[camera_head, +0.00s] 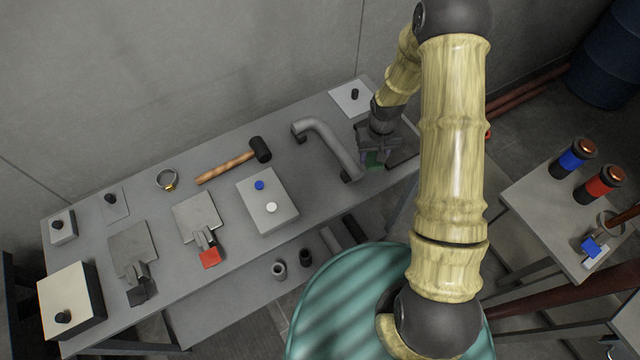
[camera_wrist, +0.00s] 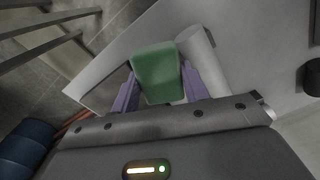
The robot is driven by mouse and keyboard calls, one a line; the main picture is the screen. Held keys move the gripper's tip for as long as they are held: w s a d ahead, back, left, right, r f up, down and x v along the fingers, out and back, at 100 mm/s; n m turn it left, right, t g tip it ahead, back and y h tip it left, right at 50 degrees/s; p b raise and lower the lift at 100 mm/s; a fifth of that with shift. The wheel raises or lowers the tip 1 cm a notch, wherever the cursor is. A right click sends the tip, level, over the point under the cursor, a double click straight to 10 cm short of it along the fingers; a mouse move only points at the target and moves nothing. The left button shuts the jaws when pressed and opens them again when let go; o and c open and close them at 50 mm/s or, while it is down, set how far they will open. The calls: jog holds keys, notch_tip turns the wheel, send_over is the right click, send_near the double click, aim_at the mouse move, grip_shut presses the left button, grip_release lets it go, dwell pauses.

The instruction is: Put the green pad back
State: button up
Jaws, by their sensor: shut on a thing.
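The green pad (camera_wrist: 157,72) is between the two purple fingers of my gripper (camera_wrist: 160,92) in the wrist view. My gripper is shut on it. In the head view the green pad (camera_head: 375,160) shows as a small patch under my gripper (camera_head: 378,158), at the right end of the grey table (camera_head: 225,225). Whether the pad touches the table top cannot be told. My arm and hand hide part of that end of the table.
A grey bent pipe handle (camera_head: 330,145) stands just left of my gripper. A white plate with a black knob (camera_head: 352,97) is behind. A hammer (camera_head: 235,165), a box with two buttons (camera_head: 267,203) and a red-tipped paddle (camera_head: 203,225) lie further left. A side table (camera_head: 540,215) is at right.

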jog(key=d+f+m, duration=0.1)
jog(key=d+f, duration=0.1)
jog(key=s+d+f+m, duration=0.1)
jog(key=d+f, duration=0.1)
jog(key=shift+s+d, duration=0.1)
jog(key=shift+s, duration=0.1)
dwell(0.3)
